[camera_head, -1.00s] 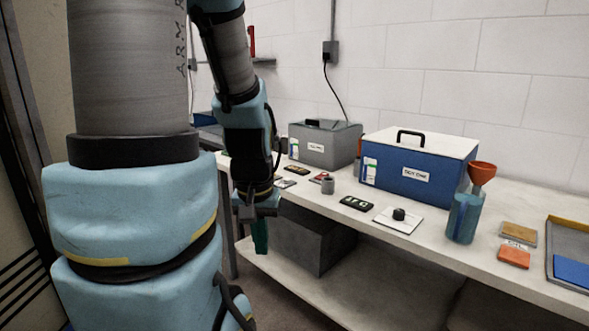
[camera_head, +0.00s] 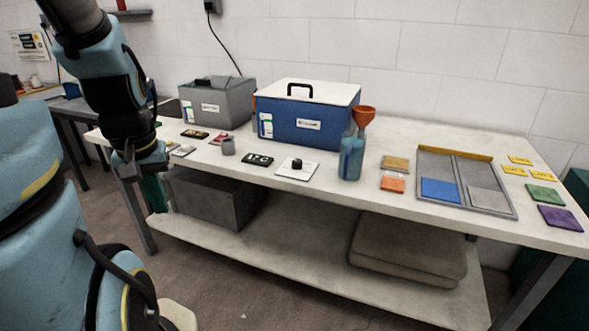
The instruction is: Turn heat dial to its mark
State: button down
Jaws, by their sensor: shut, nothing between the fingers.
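The heat dial (camera_head: 297,164) is a small black knob on a white square plate (camera_head: 310,171). It lies near the front edge of the bench, in front of the blue box. Its mark is too small to make out. My gripper (camera_head: 155,196) hangs at the left, beside the front edge of the bench and well to the left of the dial.
A grey block (camera_head: 205,198) sits on the lower shelf.

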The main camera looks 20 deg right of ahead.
aim_at(296, 163)
jog(key=i, duration=0.65)
jog(key=i+j+z, duration=0.1)
jog(key=i, duration=0.5)
